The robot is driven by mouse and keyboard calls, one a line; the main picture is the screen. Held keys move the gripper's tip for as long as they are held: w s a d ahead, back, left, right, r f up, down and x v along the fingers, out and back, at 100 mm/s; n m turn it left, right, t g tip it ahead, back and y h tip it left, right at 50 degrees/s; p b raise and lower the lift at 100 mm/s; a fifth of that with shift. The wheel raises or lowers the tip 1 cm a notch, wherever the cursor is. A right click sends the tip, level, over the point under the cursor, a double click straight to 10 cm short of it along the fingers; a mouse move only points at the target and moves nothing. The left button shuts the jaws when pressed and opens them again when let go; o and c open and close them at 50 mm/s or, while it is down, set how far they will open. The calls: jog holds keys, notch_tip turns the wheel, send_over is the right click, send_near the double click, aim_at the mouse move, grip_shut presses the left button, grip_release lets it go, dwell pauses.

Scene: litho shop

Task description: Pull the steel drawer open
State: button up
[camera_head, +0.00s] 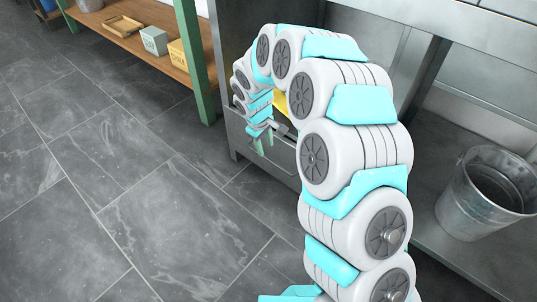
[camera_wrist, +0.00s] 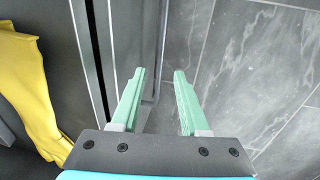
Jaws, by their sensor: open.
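The steel drawer (camera_head: 238,132) is in the grey steel bench, partly hidden behind my arm in the head view. The drawer's grey front (camera_wrist: 132,35) runs up the wrist view beside the left finger. My gripper (camera_head: 264,143) is at the drawer front, fingers pointing down. In the wrist view its two green fingers (camera_wrist: 158,75) are apart, with a thin grey edge between them. I cannot tell whether they touch it.
A metal bucket (camera_head: 487,192) stands on the bench's lower shelf at the right. A green-framed wooden shelf (camera_head: 157,58) with a tray and small boxes is at the upper left. The tiled floor (camera_head: 130,190) left of and before the drawer is clear.

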aim_at(268, 159)
jog(key=f, duration=0.6)
jog(key=shift+w+d+f, duration=0.1)
jog(key=shift+w+d, duration=0.3)
grip_shut()
dwell(0.9)
